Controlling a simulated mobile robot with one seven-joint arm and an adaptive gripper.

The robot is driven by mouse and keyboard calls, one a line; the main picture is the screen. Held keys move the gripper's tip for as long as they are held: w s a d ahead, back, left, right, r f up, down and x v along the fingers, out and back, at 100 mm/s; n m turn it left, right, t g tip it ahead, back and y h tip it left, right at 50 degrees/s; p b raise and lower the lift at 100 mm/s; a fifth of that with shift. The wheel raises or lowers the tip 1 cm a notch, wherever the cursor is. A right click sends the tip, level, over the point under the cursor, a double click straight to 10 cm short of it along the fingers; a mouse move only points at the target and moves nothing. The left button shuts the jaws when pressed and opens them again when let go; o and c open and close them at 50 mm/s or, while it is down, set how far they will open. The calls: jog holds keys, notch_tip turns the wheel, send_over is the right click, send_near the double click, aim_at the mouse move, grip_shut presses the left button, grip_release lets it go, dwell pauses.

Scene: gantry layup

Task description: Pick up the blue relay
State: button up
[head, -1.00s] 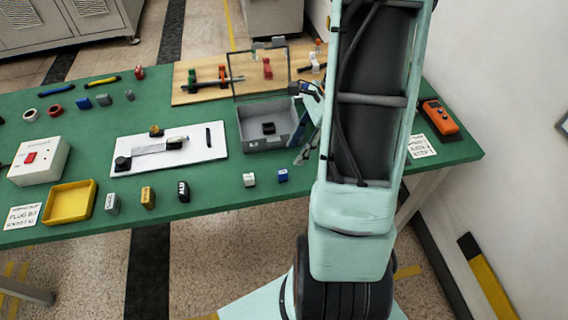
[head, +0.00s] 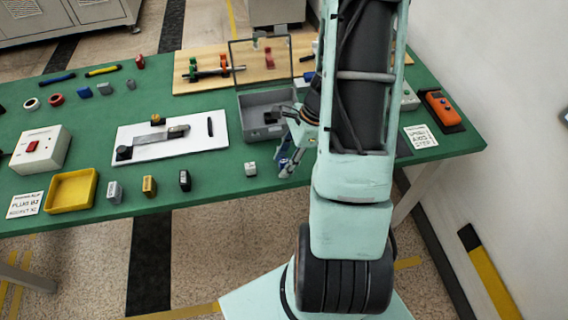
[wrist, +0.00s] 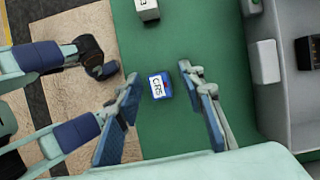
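The blue relay (wrist: 160,86) has a white label face and lies on the green table in the wrist view. My gripper (wrist: 160,80) is open, with one finger on each side of the relay and a gap to both. I cannot tell how far above the table the fingertips are. In the head view my gripper (head: 289,168) hangs over the front part of the table, and it covers the relay so that I cannot clearly pick it out there.
A white relay (head: 250,169) stands left of my gripper and shows in the wrist view (wrist: 148,10). The grey lidded box (head: 254,133) stands close behind. Black, yellow-brown and grey blocks and a yellow tray (head: 91,186) lie farther left along the front.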

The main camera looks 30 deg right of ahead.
jog(key=shift+c, duration=0.3)
grip_shut()
jog(key=shift+r, duration=0.15)
